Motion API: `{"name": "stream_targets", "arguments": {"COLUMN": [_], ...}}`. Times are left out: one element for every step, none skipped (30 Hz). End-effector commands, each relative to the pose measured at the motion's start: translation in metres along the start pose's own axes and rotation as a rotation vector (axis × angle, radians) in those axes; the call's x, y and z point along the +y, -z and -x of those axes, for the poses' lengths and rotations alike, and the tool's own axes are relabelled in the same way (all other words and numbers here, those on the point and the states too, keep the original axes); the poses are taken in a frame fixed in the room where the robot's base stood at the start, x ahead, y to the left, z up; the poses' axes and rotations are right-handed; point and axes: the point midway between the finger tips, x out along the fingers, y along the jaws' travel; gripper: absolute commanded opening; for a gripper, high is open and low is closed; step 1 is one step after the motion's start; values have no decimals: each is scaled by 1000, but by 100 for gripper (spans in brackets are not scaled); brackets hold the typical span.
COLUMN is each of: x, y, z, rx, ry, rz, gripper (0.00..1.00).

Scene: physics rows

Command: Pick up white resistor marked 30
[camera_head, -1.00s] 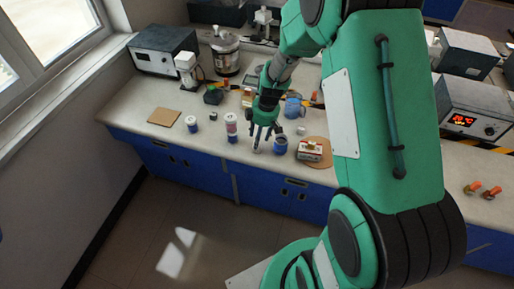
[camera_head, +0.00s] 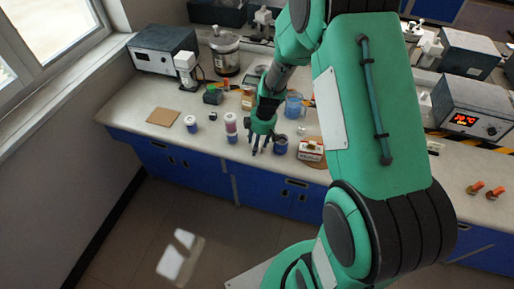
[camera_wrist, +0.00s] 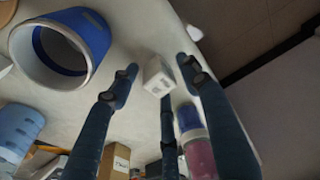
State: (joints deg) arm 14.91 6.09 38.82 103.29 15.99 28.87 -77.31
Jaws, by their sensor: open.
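A small white block (camera_wrist: 158,76) with dark marks on one face, likely the white resistor, lies on the pale bench in the wrist view. I cannot read a 30 on it. My gripper (camera_wrist: 160,74) is open, its dark fingers spread around the block; I see no clear contact. In the head view my gripper (camera_head: 261,149) points down at the bench near its front edge, and I cannot make out the block there.
A blue-and-white jar (camera_wrist: 190,118) is close on the right. In the head view, a red-and-white box (camera_head: 311,151) and a cork mat (camera_head: 163,117) lie on the bench.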

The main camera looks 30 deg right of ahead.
Motion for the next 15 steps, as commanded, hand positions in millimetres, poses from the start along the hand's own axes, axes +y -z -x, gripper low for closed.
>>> {"name": "stream_targets", "arguments": {"x": [0, 0, 0, 0, 0, 0, 0, 0, 0, 0, 0, 0, 0, 0, 0], "y": [0, 0, 0, 0, 0, 0, 0, 0, 0, 0, 0, 0, 0, 0, 0], "z": [0, 0, 0, 0, 0, 0, 0, 0, 0, 0, 0, 0, 0, 0, 0], "rx": [0, 0, 0, 0, 0, 0, 0, 0, 0, 0, 0, 0, 0, 0, 0], "ry": [0, 0, 0, 0, 0, 0, 0, 0, 0, 0, 0, 0, 0, 0, 0], "rz": [0, 0, 0, 0, 0, 0, 0, 0, 0, 0, 0, 0, 0, 0, 0], "gripper": [47, 47, 47, 47, 47, 47, 47, 43, 35, 29, 23, 15, 9, 5, 5]}}
